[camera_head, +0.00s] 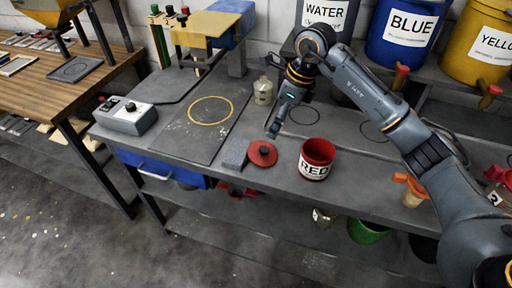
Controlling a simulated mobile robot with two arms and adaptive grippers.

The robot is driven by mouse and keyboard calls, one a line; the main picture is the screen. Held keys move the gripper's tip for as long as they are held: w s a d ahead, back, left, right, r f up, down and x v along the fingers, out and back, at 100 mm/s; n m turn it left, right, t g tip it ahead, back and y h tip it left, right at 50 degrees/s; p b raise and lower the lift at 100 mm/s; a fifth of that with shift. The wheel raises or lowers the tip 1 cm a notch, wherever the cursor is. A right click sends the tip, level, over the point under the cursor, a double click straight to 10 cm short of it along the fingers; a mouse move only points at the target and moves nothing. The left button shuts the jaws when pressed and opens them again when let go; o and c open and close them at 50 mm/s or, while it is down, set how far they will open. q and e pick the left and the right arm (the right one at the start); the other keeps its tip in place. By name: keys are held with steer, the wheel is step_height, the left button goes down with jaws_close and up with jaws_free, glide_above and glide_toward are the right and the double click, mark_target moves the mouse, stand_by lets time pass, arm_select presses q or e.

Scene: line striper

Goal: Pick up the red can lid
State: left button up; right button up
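The red can lid (267,160) lies flat on the grey workbench near its front edge. It is a round red disc with a small dark knob in its middle. My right gripper (273,131) points down just behind and above the lid, apart from it. I see its fingers from a steep angle and cannot tell whether they are open or shut. The red can (317,160), labelled RED, stands open and upright just right of the lid. My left gripper is not in view.
A grey block (235,153) sits close to the lid's left. A small beige bottle (263,91) stands behind. Blue (402,35) and yellow (480,45) buckets and a WATER container (325,13) line the back. A dark board (200,120) with a yellow ring lies left.

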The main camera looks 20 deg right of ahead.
mark_target(264, 149)
steer(key=p+x, duration=0.2)
steer(key=x, duration=0.6)
steer(key=shift+f, duration=0.2)
steer(key=shift+a+f, duration=0.2)
steer(key=p+x, duration=0.2)
steer(key=x, duration=0.1)
steer(key=shift+w+f, duration=0.2)
steer(key=shift+f, duration=0.15)
steer(key=shift+w+a+f, duration=0.1)
steer(key=shift+f, duration=0.35)
steer(key=shift+c, duration=0.2)
